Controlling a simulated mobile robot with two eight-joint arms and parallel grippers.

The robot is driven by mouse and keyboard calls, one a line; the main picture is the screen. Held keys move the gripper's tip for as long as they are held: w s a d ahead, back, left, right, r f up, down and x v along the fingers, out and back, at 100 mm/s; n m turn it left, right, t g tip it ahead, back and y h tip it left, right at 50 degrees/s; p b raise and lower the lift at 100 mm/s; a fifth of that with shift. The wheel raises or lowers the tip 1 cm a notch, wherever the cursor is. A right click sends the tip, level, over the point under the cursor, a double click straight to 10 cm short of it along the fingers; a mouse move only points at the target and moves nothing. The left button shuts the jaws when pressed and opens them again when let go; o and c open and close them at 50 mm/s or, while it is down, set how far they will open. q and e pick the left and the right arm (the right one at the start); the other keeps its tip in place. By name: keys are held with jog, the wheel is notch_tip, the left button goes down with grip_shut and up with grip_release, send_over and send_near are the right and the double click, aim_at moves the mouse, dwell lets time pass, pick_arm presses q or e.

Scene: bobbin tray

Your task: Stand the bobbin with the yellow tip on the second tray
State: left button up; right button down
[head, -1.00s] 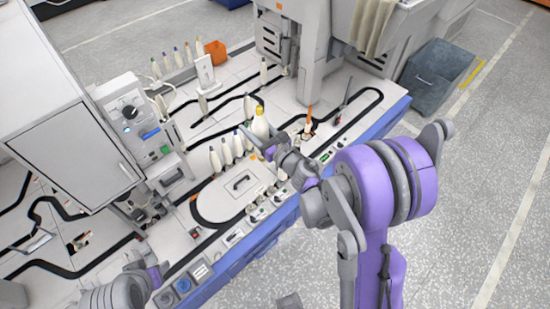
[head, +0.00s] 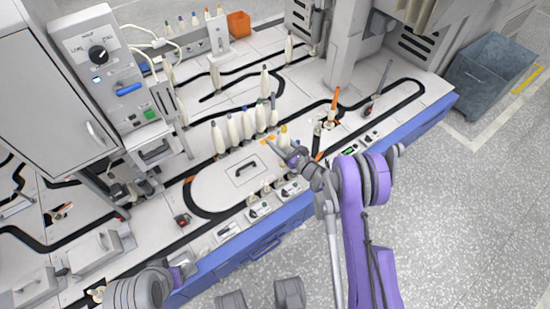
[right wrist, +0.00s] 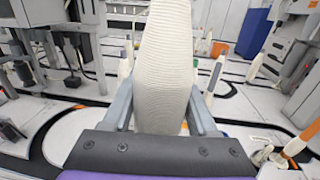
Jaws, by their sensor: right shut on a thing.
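The bobbin with the yellow tip (head: 283,134) is cream-white and sits in my right gripper (head: 288,152), at the right end of a row of pale bobbins (head: 233,130). In the right wrist view its ribbed body (right wrist: 165,65) stands roughly upright between the two grey fingers (right wrist: 162,110), which are shut on it; its tip is out of that view. I cannot tell whether its base touches anything. I cannot tell which surface is the second tray. My left arm shows at the lower left; its jaws (head: 185,263) are too unclear to read.
A white panel with a black handle (head: 247,168) lies in front of the row. A bobbin with an orange tip (head: 334,105) stands to the right. Other bobbins (head: 265,82) stand farther back. An orange box (head: 238,24) and a grey bin (head: 492,75) are beyond.

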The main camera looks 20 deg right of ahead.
pick_arm(q)
jog(key=s+b+x, duration=0.1)
jog(key=b+x, duration=0.4)
jog(key=x, duration=0.1)
jog(key=shift+f, duration=0.5)
pick_arm(e)
notch_tip(320, 180, down, 14)
jog(key=w, duration=0.1)
jog(key=shift+w, duration=0.2)
jog(key=shift+f, duration=0.6)
dwell(0.5)
jog(key=shift+c, duration=2.3)
grip_release()
pick_arm(q)
jog(key=shift+s+d, duration=0.1)
pick_arm(e)
jog(key=shift+s+d, duration=0.1)
